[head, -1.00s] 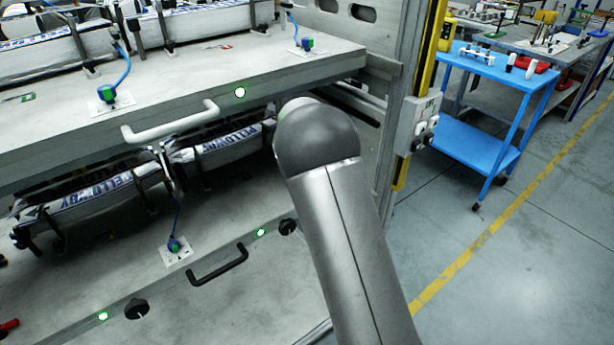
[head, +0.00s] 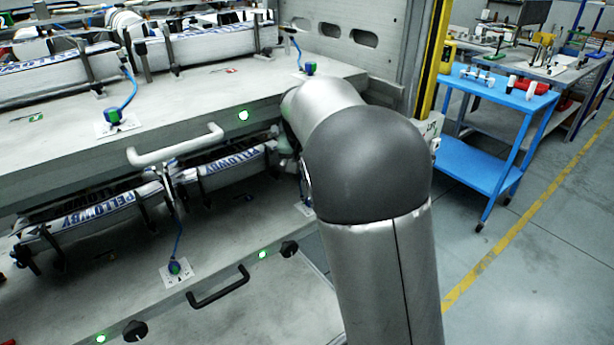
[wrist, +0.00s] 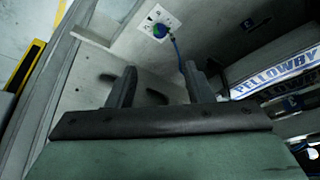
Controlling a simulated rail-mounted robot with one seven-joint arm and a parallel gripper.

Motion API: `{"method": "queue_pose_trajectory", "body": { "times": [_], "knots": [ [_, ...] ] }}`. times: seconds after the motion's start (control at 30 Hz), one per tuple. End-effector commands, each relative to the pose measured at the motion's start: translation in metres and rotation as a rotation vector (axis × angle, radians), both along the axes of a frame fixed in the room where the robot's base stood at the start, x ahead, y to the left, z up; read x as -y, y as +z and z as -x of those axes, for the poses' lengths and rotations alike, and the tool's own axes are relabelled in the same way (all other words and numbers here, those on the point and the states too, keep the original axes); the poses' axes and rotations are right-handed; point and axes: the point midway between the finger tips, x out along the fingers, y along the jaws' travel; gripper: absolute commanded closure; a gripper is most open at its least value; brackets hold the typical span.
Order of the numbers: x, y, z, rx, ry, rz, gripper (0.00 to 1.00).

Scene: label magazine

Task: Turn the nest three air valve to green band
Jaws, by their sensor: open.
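In the wrist view, a blue and green valve knob (wrist: 160,30) sits on a white plate (wrist: 151,16), with a blue hose leading off it. My gripper (wrist: 160,84) is open, its two fingers apart and empty, short of this valve. In the head view, similar valves show on the upper deck at left (head: 114,117) and right (head: 310,68), and on the lower deck (head: 175,268). Another white plate (head: 304,209) is partly hidden by my arm. My gripper is hidden there behind my arm.
Packs labelled PELLOWBY (head: 105,203) lie between the decks, and one shows at right in the wrist view (wrist: 275,73). The upper deck carries a pale handle (head: 176,146), the lower a black handle (head: 218,288) and black knobs. A blue cart (head: 490,85) stands at right.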

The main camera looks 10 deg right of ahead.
Motion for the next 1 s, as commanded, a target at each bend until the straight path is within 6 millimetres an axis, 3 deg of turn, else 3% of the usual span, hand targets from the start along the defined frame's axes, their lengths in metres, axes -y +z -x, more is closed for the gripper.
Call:
{"method": "queue_pose_trajectory", "body": {
  "times": [0.43, 0.57, 0.67, 0.9, 1.0],
  "knots": [
    [-0.001, 0.007, 0.003, -0.001, 0.000, 0.000, 0.53],
    [0.005, 0.011, 0.024, -0.027, 0.011, -0.018, 0.53],
    [0.012, 0.016, 0.071, -0.083, 0.046, -0.054, 0.53],
    [0.012, 0.012, 0.243, -0.248, 0.228, -0.101, 0.53],
    [0.011, 0.003, 0.299, -0.298, 0.291, -0.091, 0.53]
  ]
}}
